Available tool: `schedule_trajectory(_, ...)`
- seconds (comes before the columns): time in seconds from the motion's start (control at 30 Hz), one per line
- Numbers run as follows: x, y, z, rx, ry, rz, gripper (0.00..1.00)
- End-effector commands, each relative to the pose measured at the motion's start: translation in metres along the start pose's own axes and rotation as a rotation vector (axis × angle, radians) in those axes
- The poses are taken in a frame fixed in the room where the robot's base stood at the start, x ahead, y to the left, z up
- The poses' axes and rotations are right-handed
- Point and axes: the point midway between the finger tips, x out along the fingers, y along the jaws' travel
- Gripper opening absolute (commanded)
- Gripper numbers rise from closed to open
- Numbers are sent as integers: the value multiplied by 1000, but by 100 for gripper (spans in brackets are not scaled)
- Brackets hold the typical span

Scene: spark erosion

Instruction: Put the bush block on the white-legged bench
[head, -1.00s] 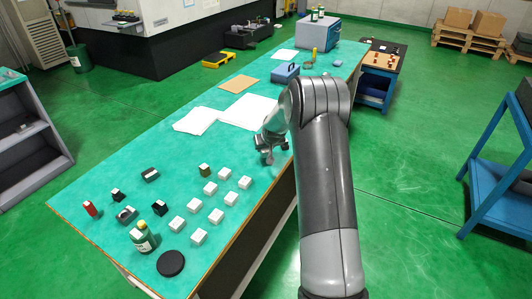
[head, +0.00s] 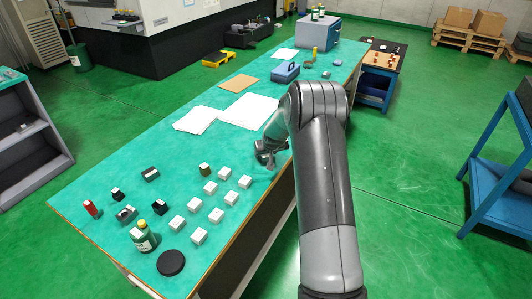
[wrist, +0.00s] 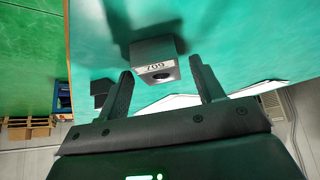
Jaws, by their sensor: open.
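The bush block, a grey block with a white number label and a dark hole (wrist: 153,58), is in the wrist view on the green top. My gripper (wrist: 161,67) is open, its fingers on either side of the block with gaps to it. In the head view my gripper (head: 266,155) is low over the right edge of the long green-topped bench (head: 110,185); the block cannot be made out there, probably hidden by my gripper. A pale leg shows under this bench's near corner, so it looks like the white-legged bench.
Several white blocks (head: 211,188), dark small parts, a green bottle (head: 143,237) and a black disc (head: 171,263) stand at the near end. White sheets (head: 250,110) and a blue box (head: 285,73) lie farther back.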

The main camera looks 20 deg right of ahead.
Motion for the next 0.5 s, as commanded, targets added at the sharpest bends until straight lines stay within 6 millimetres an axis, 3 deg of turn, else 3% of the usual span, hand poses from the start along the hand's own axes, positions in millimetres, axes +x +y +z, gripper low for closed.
schedule_trajectory(0.27,-15,0,-2,0,1,0,61)
schedule_trajectory(0.5,-58,0,-3,0,2,0,61)
